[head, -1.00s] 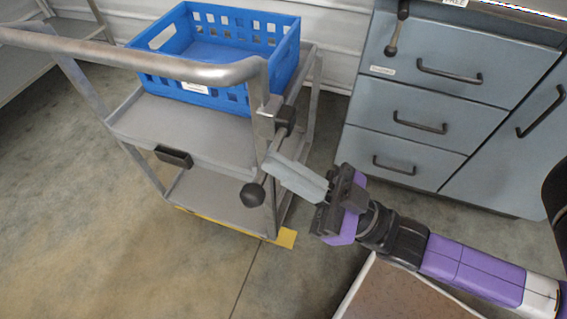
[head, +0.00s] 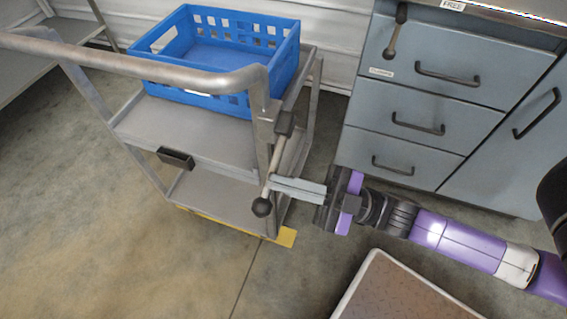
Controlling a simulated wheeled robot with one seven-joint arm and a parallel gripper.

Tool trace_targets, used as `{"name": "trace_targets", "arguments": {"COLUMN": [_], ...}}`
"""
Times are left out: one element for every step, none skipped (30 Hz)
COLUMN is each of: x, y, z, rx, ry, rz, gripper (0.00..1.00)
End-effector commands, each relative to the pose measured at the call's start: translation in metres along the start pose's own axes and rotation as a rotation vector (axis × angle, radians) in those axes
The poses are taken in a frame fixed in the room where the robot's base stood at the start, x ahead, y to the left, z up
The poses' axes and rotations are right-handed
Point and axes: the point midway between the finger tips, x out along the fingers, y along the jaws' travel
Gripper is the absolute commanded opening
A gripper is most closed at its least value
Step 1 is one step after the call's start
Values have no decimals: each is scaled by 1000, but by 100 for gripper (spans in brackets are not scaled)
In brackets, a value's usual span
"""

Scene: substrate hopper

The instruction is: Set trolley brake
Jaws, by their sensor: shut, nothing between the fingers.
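The grey trolley (head: 185,128) stands at left with its tubular push handle (head: 150,70) toward me. A brake lever (head: 275,160), a thin metal rod with a black ball knob (head: 262,207), hangs from a black and grey pivot at the trolley's near right post. It points down and slightly left. My gripper (head: 271,183) comes in from the right, its grey fingers shut together and empty. The fingertips are at the rod just above the knob. They seem to touch it, but I cannot tell for sure.
A blue crate (head: 222,88) sits on the trolley's top shelf. A blue-grey drawer cabinet (head: 400,148) with black handles stands behind my arm. A brown-topped platform (head: 395,295) is low at the bottom right. The floor at bottom left is clear.

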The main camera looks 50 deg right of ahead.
Motion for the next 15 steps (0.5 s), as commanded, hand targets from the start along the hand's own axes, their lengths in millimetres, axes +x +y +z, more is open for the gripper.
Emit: {"name": "trace_targets", "arguments": {"x": [-1,-2,-4,-5,-7,-8,-10,-11,-13,-14,-16,-17,-18,-19,-21], "y": [1,1,1,1,1,2,2,3,3,4,4,5,6,7,7], "z": [3,5,8,10,13,15,18,20,23,25,27,30,32,33,36], "rx": [-39,-64,-98,-121,-146,-179,-203,-227,-259,-283,-306,-336,-358,-379,-407], "ry": [-1,-1,0,-1,-1,0,-1,-1,0,0,-1,-1,-1,0,1], "rz": [-25,-38,-58,-72,-87,-106,-121,-135,-154,-168,-181,-199,-212,-224,-241], "gripper": [0,0,0,0,0,0,0,0,0,0,0,0,0,0,0]}}
